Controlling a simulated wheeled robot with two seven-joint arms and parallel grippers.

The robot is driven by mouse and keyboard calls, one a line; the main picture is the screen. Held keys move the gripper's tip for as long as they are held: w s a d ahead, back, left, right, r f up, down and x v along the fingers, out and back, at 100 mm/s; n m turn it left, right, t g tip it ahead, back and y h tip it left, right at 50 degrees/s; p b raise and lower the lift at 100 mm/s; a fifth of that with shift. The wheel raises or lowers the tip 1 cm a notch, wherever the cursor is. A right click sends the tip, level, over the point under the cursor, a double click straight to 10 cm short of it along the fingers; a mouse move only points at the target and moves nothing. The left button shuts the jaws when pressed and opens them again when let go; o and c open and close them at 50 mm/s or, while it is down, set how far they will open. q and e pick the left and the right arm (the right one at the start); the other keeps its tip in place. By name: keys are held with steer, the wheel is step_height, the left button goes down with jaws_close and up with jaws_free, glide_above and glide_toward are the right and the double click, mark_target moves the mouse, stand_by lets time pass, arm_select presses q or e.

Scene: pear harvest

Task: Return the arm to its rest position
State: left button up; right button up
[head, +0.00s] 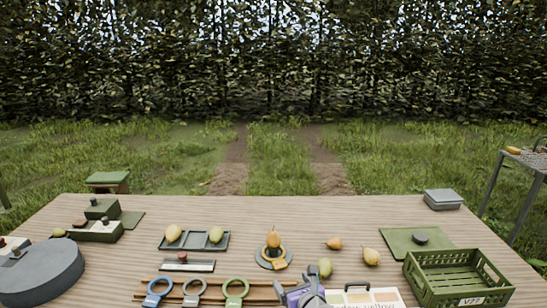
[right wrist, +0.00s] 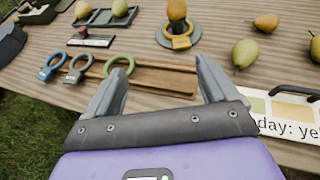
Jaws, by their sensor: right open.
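My right gripper (head: 312,284) is low at the front middle of the table in the head view. In the right wrist view its two fingers (right wrist: 160,72) are spread apart with nothing between them. They are over or near a brown wooden rack (right wrist: 160,77) at the table's front. A yellow-orange pear (head: 274,238) stands upright on a round grey base with an orange ring gauge (head: 275,264). A green pear (head: 325,267) lies just beyond the gripper. My left gripper is not in view.
Blue, grey and green ring gauges (head: 236,288) lie at the front. A card (head: 385,297) with a dark handle is right of the gripper. A tray (head: 194,241) holds two pears. A grey turntable (head: 40,276) is at left.

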steer(key=s+f+n+g, duration=0.2)
steer(key=s+f+n, duration=0.25)
steer(key=f, duration=0.35)
steer(key=s+f+n+g+b, duration=0.1)
steer(key=s+f+n+g, duration=0.1)
steer(key=s+f+n, duration=0.35)
steer(key=s+f+n+g, duration=0.25)
steer(key=f+n, duration=0.25)
steer(key=f, duration=0.4)
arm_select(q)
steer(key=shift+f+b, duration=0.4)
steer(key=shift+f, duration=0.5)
arm_select(e)
steer(key=s+d+f+n+g, duration=0.2)
steer(key=s+f+n+g, duration=0.1)
steer(key=s+f+n, duration=0.2)
steer(key=s+d+f+n+g, duration=0.2)
steer(key=s+f+n, duration=0.4)
steer(key=s+n, duration=0.3)
steer(key=s+g, duration=0.1)
steer(key=s, duration=0.3)
steer(key=shift+s, duration=0.3)
